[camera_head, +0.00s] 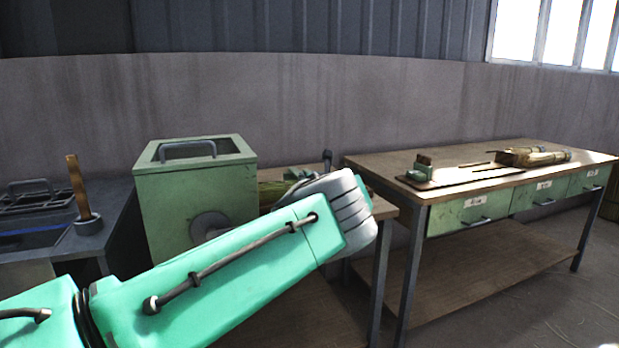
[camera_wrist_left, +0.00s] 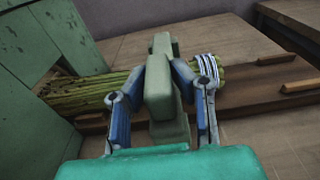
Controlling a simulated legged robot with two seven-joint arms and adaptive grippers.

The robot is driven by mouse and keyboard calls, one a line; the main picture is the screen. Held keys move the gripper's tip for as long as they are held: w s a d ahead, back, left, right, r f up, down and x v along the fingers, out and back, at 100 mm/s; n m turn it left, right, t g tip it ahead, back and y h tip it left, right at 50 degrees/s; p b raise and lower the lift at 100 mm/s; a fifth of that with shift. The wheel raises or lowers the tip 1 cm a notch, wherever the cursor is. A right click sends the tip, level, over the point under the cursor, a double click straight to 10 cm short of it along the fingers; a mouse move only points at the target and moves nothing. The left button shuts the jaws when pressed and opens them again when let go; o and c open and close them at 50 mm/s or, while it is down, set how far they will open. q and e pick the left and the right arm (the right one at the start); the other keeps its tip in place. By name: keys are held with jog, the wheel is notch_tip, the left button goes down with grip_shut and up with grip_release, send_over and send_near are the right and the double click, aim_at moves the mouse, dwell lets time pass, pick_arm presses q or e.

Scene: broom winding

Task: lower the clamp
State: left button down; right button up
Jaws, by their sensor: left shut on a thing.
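The green clamp (camera_wrist_left: 160,85) stands upright in the middle of the left wrist view, over a bundle of green-yellow broom straw (camera_wrist_left: 85,93). My left gripper (camera_wrist_left: 162,75) is shut on the clamp, with a blue-grey finger on each side of it. The bundle lies across a wooden board beneath and shows again to the right of the fingers. In the head view my green left arm and grey wrist (camera_head: 345,205) hide the clamp and most of the straw (camera_head: 270,190). My right gripper is not in view.
A green machine box (camera_head: 195,195) with a top handle stands left of the clamp, close to my arm. A second table (camera_head: 430,165) on the right holds a board and finished-looking straw bundle (camera_head: 535,157). A dark bench with a wooden-handled tool (camera_head: 85,205) is at left.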

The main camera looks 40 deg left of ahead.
pick_arm(q)
jog(key=c, duration=1.5)
grip_release()
jog(key=shift+d+f, duration=0.2)
jog(key=shift+f, duration=0.7)
jog(key=shift+c, duration=0.2)
jog(key=shift+o, duration=0.7)
jog(key=shift+f, duration=0.15)
jog(key=shift+a, duration=0.1)
jog(key=shift+s+d, duration=0.3)
jog(key=shift+d, duration=0.2)
jog(key=r+v, duration=0.1)
jog(key=v, duration=0.9)
jog(key=shift+d+r, duration=0.25)
jog(key=shift+d, duration=0.05)
